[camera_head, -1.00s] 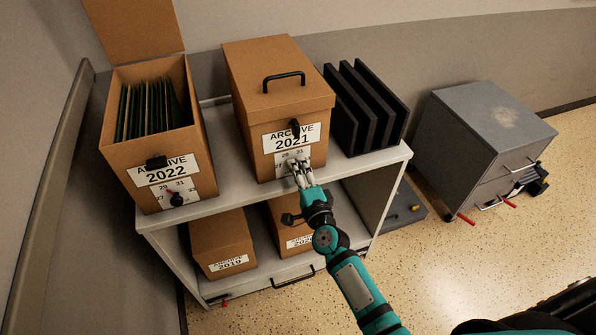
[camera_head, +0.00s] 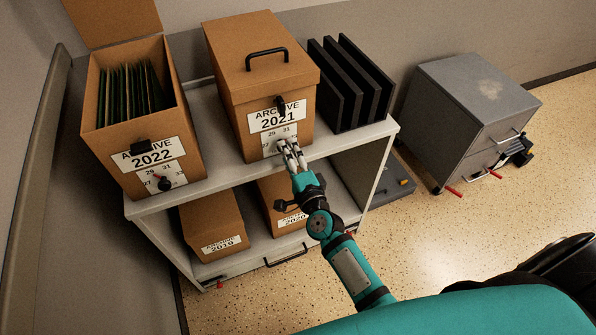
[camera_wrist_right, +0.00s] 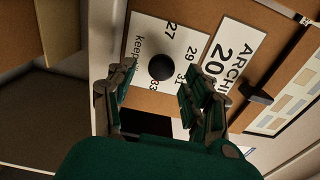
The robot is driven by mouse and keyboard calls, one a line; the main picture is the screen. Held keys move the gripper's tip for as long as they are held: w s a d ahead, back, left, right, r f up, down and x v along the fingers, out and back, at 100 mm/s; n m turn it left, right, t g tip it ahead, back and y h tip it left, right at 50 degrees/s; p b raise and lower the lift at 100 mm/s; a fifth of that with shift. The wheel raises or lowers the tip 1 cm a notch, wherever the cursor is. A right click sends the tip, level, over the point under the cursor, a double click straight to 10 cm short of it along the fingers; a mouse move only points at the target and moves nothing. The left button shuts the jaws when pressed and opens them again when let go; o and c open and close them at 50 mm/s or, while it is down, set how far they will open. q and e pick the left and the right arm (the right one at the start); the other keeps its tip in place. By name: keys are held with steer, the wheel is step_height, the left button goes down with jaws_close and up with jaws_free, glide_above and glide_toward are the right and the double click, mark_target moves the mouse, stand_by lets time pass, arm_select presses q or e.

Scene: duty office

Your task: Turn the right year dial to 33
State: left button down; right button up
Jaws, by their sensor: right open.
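The right year dial is on the front of the ARCHIVE 2021 box (camera_head: 265,80), below its label. Its white number plate (camera_head: 270,135) is partly covered by my fingers in the head view. In the right wrist view the dial's round black knob (camera_wrist_right: 161,67) sits on the white plate (camera_wrist_right: 146,45), with 27, 29, 31, 33 and "keep" around it. The pointer's setting is unclear. My right gripper (camera_head: 287,146) is at the dial; in the wrist view its open fingers (camera_wrist_right: 157,95) lie on both sides, below the knob. Contact is unclear. My left gripper is out of view.
The open ARCHIVE 2022 box (camera_head: 190,165), with its own dial (camera_head: 165,184), stands left on the shelf (camera_head: 225,180). Boxes 2019 (camera_head: 213,222) and 2020 (camera_head: 280,205) are below.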

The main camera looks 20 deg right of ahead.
steer(key=s, duration=1)
steer(key=shift+d, duration=0.15)
steer(key=shift+f, duration=0.1)
steer(key=s+a+f+n+g+y+p, duration=0.1)
steer(key=s+f+n+g, duration=0.35)
steer(key=f, duration=0.85)
steer(key=s+f+n+g, duration=0.3)
steer(key=s+f+n, duration=0.3)
steer(key=f, duration=0.8)
steer(key=s+d+f+n+g, duration=0.2)
steer(key=s+f, duration=0.3)
steer(key=s, duration=0.4)
steer(key=s+d+f+n+g+h, duration=0.1)
steer(key=s+f+n+g, duration=0.3)
steer(key=s, duration=0.6)
steer(key=s+d+f+n+g+p, duration=0.1)
steer(key=s+d+f+n+g, duration=0.2)
steer(key=s+f, duration=0.5)
steer(key=shift+s+d+f+n+h, duration=0.3)
steer(key=shift+s+d+n, duration=0.15)
steer(key=shift+s, duration=0.45)
